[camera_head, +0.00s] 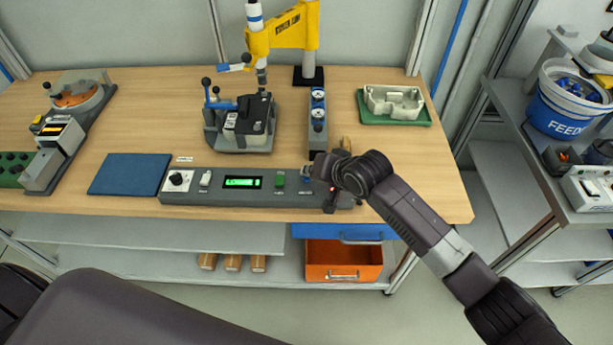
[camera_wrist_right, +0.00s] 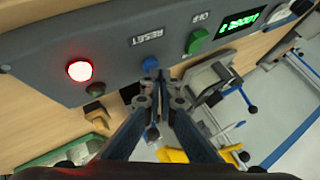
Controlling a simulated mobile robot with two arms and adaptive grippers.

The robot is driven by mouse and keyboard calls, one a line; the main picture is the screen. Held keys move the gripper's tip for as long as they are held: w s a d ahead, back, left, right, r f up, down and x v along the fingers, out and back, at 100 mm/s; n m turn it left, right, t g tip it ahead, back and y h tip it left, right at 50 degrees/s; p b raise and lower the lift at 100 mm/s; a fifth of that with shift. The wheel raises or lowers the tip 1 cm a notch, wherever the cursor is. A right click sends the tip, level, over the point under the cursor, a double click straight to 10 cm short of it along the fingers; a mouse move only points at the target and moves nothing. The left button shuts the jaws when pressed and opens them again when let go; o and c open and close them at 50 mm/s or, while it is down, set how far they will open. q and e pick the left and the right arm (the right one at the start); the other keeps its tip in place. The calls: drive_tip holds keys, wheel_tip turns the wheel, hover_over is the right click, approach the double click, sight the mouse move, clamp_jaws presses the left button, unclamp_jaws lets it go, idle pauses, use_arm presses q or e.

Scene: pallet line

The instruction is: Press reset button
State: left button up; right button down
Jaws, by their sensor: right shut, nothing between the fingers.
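The grey control panel (camera_head: 230,193) lies along the front of the wooden bench. In the right wrist view, a blue button (camera_wrist_right: 150,63) sits beside the RESET label (camera_wrist_right: 147,37), which appears upside down. My right gripper (camera_wrist_right: 160,88) is shut and empty, its fingertips close to the blue button. I cannot tell whether they touch it. In the head view, my right gripper (camera_head: 315,167) is over the right part of the panel and partly hides it. A red lamp (camera_wrist_right: 79,71) is lit on the panel. My left gripper is out of view.
The panel has a green display (camera_head: 242,183) and a green button (camera_head: 279,181). Behind it stand a dark fixture (camera_head: 240,127) and a yellow press arm (camera_head: 283,32). A blue mat (camera_head: 130,174) lies left. An orange drawer (camera_head: 342,262) is below the bench.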

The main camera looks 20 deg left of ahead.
drive_tip(key=shift+f, duration=0.35)
idle(0.6)
drive_tip(key=shift+r+p, duration=0.9)
drive_tip(key=shift+p, duration=0.05)
drive_tip(key=shift+r, duration=0.1)
wheel_tip(320, 180, up, 5)
drive_tip(key=p, duration=0.5)
idle(0.3)
